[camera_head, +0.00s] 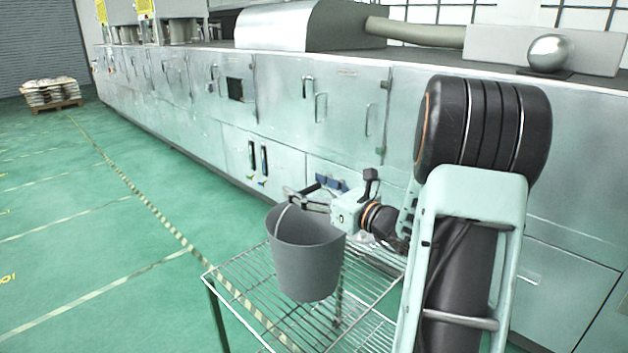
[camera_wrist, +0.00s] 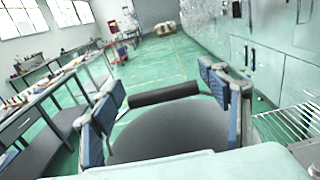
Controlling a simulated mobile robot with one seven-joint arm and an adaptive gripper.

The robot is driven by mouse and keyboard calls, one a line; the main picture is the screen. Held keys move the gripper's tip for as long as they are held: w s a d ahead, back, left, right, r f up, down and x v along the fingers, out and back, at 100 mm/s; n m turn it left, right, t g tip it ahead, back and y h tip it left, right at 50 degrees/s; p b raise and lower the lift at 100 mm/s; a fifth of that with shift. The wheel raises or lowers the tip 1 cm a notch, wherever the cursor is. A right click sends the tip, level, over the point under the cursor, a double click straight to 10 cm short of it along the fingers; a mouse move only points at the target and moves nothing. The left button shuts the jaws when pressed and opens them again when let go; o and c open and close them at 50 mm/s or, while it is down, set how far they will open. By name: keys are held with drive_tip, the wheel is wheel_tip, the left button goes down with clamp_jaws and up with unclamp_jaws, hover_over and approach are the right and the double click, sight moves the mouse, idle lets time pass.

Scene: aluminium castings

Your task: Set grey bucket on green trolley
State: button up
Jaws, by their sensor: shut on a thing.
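The grey bucket (camera_head: 305,262) hangs upright from my gripper (camera_head: 308,194) in the head view. The gripper is shut at the bucket's upper edge, by its handle. In the wrist view, the blue-padded fingers of my gripper (camera_wrist: 163,95) stand either side of a dark handle grip, with the grey bucket (camera_wrist: 170,132) below. The trolley (camera_head: 238,290) has a wire shelf and a dark green leg. The bucket appears over this shelf; I cannot tell whether its base touches the wires. The trolley's wire shelf (camera_wrist: 285,122) also shows at right in the wrist view.
A long row of metal cabinets (camera_head: 290,100) stands behind the trolley. A loaded pallet (camera_head: 52,95) is far left. Green floor (camera_head: 90,260) lies open at left. Workbenches (camera_wrist: 45,95) stand at left in the wrist view. The visible wire shelf around the bucket looks clear.

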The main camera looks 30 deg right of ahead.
drive_tip(key=shift+w+a+f, duration=0.1)
drive_tip(key=shift+a+f, duration=0.05)
drive_tip(key=shift+f, duration=1.25)
drive_tip(key=o, duration=2.1)
drive_tip(key=shift+f, duration=0.25)
drive_tip(key=b+v, duration=0.1)
drive_tip(key=v, duration=1.1)
drive_tip(key=shift+b, duration=0.35)
